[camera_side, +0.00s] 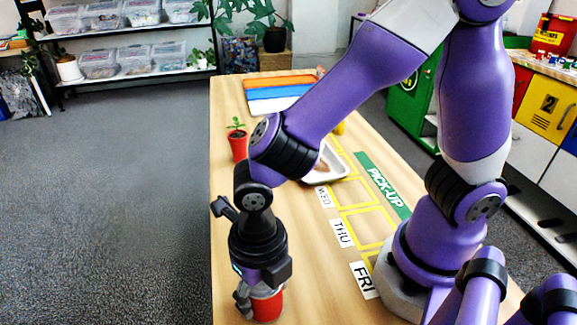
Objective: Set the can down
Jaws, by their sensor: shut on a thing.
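A red can (267,305) with a pale upper part is at the near left of the wooden table (312,288). My gripper (262,288) points straight down over it and is shut on it. The gripper's fingers and body hide the can's top and part of its side. The can looks upright. Its lower end is close to the tabletop, but I cannot tell whether it touches.
A red pot with a seedling (238,146) stands farther back on the table's left side. A light tray (328,163) is partly behind my arm. Yellow-taped squares (362,193) and day labels run along the right. Bare wood lies left of the labels.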

